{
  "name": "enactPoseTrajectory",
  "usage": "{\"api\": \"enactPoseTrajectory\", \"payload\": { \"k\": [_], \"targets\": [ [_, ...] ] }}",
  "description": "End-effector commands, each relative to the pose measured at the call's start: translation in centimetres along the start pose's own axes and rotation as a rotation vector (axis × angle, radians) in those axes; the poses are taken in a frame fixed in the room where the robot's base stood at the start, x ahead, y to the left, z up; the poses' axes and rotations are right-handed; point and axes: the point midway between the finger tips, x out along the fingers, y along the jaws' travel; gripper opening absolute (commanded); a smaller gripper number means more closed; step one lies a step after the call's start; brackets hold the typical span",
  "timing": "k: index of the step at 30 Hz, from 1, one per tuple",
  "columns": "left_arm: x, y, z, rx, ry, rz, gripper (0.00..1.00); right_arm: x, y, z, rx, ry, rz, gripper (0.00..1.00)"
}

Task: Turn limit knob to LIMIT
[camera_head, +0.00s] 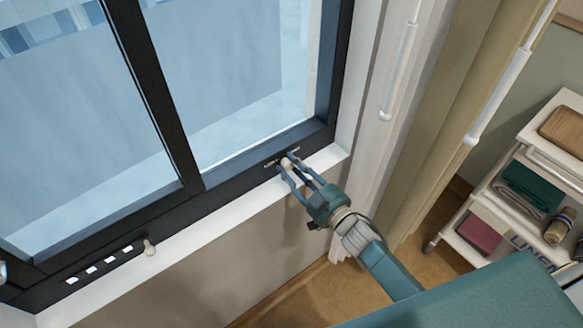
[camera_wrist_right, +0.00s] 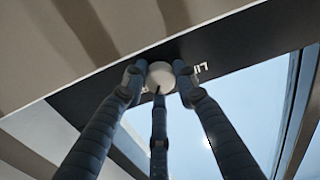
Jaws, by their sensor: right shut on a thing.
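The limit knob (camera_head: 287,163) is a small pale round knob on the dark lower rail of the window frame, near its right corner. It also shows in the right wrist view as a white round cap (camera_wrist_right: 160,74). My right gripper (camera_head: 289,164) reaches it from the lower right and is shut on it. In the right wrist view its fingers (camera_wrist_right: 158,82) close around the knob from several sides. White lettering beside the knob is partly hidden by a finger, and only its first letters show. My left gripper is not in view.
A white sill (camera_head: 225,222) runs below the window. Curtains (camera_head: 435,110) hang to the right, and a shelved cart (camera_head: 520,180) with folded cloths stands beyond them.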

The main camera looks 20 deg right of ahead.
Motion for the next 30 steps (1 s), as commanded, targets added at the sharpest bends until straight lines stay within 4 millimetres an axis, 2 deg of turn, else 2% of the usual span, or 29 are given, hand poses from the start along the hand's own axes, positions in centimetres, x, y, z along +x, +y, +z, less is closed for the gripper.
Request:
{"api": "enactPoseTrajectory", "payload": {
  "k": [1, 30],
  "targets": [
    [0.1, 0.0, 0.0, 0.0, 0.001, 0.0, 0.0, -0.1, -0.1, 0.5, -0.03, -0.009, 0.0, 0.03],
    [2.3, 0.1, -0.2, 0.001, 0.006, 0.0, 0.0, -0.2, 0.2, 0.8, -0.928, -0.014, -0.004, 0.03]
  ]
}}
